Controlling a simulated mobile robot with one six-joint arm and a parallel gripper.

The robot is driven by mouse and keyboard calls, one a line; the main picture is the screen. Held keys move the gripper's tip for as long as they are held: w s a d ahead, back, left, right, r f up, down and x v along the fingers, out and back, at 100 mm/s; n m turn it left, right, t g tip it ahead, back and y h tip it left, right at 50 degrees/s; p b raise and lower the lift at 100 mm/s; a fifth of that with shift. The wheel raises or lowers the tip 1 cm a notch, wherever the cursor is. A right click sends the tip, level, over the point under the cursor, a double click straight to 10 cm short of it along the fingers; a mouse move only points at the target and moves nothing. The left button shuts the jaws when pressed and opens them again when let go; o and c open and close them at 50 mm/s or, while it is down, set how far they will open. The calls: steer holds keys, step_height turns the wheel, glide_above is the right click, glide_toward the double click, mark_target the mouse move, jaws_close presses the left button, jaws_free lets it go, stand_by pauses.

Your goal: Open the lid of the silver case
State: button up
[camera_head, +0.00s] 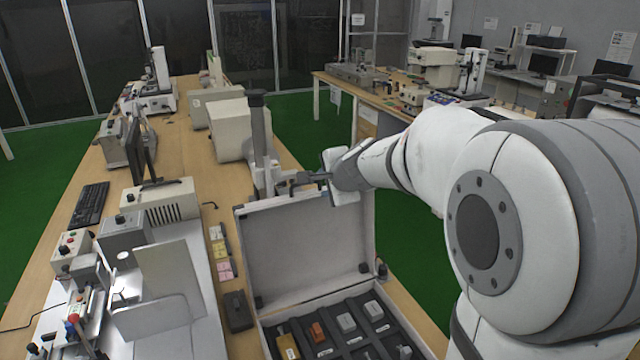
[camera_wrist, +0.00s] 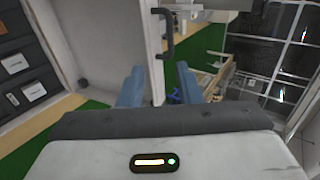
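The silver case stands on the left bench with its lid (camera_head: 305,245) raised roughly upright, its pale inside facing the head camera. Its dark base (camera_head: 335,345) shows below, with several small items in compartments. In the wrist view the lid's edge (camera_wrist: 153,45) runs down toward the gap between my blue fingers, with a dark handle (camera_wrist: 166,38) on its outer side. My gripper (camera_wrist: 158,84) is open, its fingers apart on either side of that edge; contact cannot be told. In the head view my gripper's pale body (camera_head: 341,178) is at the lid's upper right edge, fingertips unclear.
A grey column (camera_head: 262,140) and a beige instrument (camera_head: 228,130) stand just behind the lid. Colored labels (camera_head: 221,252) and a small dark box (camera_head: 237,311) lie left of the case. Green floor (camera_head: 300,130) is open between the benches.

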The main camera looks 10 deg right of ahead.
steer(key=shift+v, duration=1.05)
steer(key=shift+c, duration=0.2)
